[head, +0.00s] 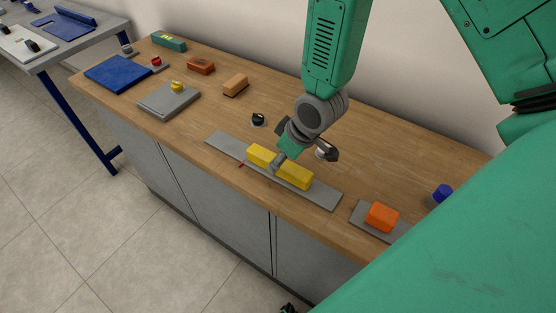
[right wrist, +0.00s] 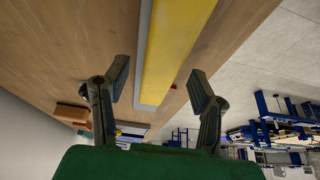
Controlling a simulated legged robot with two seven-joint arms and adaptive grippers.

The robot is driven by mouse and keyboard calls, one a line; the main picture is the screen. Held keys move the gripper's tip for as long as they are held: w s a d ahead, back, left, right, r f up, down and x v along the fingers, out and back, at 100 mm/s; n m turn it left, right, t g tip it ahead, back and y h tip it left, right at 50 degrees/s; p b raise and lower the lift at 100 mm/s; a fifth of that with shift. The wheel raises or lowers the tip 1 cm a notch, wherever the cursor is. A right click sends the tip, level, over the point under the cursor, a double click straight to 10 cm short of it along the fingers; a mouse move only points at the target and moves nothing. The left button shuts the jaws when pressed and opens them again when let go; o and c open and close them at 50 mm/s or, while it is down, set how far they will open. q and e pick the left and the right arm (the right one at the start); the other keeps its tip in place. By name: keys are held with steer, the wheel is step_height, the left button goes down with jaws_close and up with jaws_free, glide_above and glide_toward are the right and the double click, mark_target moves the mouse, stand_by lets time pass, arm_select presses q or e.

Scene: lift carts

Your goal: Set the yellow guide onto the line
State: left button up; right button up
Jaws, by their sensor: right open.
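The yellow guide (head: 299,178) is a long bar lying lengthwise over a flat grey strip (head: 325,195) on the wooden bench. My right gripper (head: 300,150) is just above and behind the middle of the guide, and a grey part in front of it covers a little of the bar. In the right wrist view, the two fingers are spread apart and empty (right wrist: 158,72). The guide (right wrist: 172,50) runs along the strip beyond the fingers; contact cannot be told. A small red mark (head: 241,164) is at the strip's front edge.
An orange block (head: 382,216) on a grey plate is to the right, near a blue knob (head: 443,192). A black knob (head: 258,119) stands behind the strip. A tan block (head: 235,85) and a grey plate with a yellow knob (head: 177,87) are to the left. The wall is behind the bench.

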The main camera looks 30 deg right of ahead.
steer(key=shift+x, duration=1)
jaws_close()
steer(key=shift+w+r+p, duration=0.2)
steer(key=shift+p, duration=0.1)
steer(key=shift+f, duration=0.1)
jaws_free()
